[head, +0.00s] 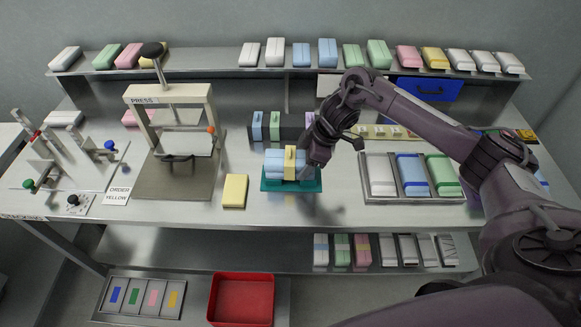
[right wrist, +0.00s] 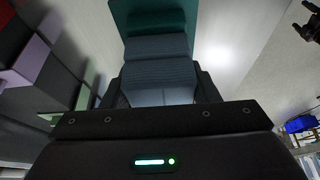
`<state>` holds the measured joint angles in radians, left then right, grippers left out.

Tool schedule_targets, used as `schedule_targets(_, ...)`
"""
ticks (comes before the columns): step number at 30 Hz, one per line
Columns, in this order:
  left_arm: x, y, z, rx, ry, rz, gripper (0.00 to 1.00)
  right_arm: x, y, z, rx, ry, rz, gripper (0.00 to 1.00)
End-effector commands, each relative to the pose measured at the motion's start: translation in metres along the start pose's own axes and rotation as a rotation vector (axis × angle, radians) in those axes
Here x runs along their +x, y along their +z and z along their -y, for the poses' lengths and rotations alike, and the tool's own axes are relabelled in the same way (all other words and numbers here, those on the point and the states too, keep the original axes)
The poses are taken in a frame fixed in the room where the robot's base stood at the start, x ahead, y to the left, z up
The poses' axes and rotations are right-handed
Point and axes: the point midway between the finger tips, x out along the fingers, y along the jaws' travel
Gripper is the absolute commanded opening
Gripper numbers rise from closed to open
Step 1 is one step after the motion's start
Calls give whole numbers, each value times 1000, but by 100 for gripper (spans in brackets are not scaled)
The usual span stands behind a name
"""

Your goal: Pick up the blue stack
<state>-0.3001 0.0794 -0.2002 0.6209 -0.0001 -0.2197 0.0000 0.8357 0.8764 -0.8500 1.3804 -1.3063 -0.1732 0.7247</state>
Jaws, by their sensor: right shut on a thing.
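The blue stack (head: 272,165) is at the middle of the table, with a yellow band (head: 290,162) across it. It is on or just above a teal base (head: 290,187); I cannot tell if there is a gap. My right gripper (head: 305,165) is at the stack's right side, shut on it. In the right wrist view the ribbed blue stack (right wrist: 158,72) lies between the dark fingers of my right gripper (right wrist: 160,90), with the teal base (right wrist: 150,18) beyond it. The fingertips are partly hidden. My left gripper is not in view.
A yellow block (head: 235,191) lies left of the stack. A press (head: 172,188) stands farther left, near an ORDER YELLOW sign (head: 118,196). A metal tray (head: 412,199) of stacks is at the right. A red bin (head: 241,300) is below. The front table middle is clear.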

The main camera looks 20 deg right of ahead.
Motion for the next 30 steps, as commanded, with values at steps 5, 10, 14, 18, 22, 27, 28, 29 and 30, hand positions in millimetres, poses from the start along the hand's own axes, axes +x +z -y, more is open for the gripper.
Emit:
schedule_targets(5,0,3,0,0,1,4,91,0,0,0,0,1,0,13)
schedule_targets(10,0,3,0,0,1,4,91,0,0,0,0,1,-1,4)
schedule_targets(14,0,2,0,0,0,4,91,-1,0,0,0,1,-1,4)
schedule_targets(18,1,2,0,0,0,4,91,-5,-2,-1,-1,1,-1,4)
schedule_targets(22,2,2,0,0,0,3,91,-18,-8,-1,-3,3,-3,4)
schedule_targets(27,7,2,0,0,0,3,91,-49,-22,-2,-5,6,-4,4)
schedule_targets(28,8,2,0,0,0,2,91,-56,-24,-2,-4,6,-4,4)
schedule_targets(29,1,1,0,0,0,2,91,-70,-29,-2,-6,9,-3,4)
schedule_targets(30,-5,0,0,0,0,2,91,-83,-34,-3,-5,10,-2,4)
